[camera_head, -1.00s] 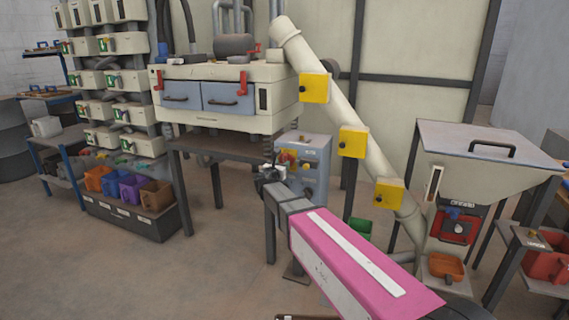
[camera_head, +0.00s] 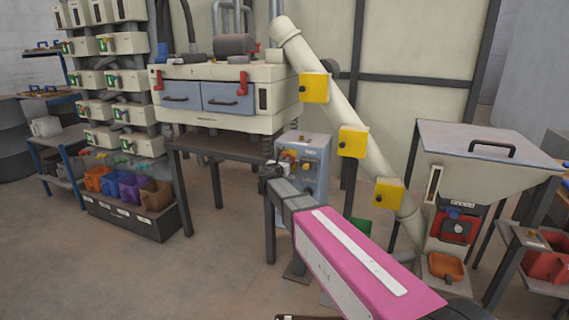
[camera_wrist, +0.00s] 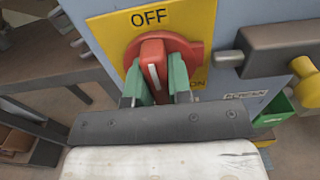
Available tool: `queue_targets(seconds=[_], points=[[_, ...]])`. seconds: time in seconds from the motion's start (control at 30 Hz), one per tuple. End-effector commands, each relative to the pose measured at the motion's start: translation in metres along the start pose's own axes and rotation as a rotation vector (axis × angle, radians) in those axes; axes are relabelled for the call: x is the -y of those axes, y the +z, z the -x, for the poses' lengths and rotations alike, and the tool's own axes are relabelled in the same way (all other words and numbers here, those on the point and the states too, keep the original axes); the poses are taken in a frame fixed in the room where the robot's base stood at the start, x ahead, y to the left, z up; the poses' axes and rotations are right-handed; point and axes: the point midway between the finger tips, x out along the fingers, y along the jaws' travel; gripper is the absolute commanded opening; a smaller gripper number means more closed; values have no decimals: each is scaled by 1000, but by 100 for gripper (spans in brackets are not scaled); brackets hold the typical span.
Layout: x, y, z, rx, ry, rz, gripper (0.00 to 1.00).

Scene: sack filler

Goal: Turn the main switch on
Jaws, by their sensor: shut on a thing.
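The main switch is a red rotary knob (camera_wrist: 152,60) on a yellow plate (camera_wrist: 188,18) in the wrist view. OFF is printed above it, and ON shows at its lower right. The white line on its handle is near upright, with its upper end toward OFF. My gripper (camera_wrist: 160,82) has its green fingers on both sides of the handle, shut on it. In the head view, my gripper (camera_head: 268,172) is at the front of the grey control box (camera_head: 315,160), and my arm hides part of the box.
A dark bar with a yellow knob (camera_wrist: 304,82) sticks out right of the switch. A table with a cream machine (camera_head: 225,95) stands left of the box. A slanted pipe (camera_head: 340,110) with yellow boxes rises behind it. A hopper (camera_head: 485,160) stands at right.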

Motion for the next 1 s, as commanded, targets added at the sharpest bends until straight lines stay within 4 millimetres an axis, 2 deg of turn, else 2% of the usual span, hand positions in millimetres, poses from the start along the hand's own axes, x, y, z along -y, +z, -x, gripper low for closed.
queue_targets(seconds=[0.37,1.0], points=[[0,0,0,0,0,-137,0],[1,0,0,0,0,-723,0]])
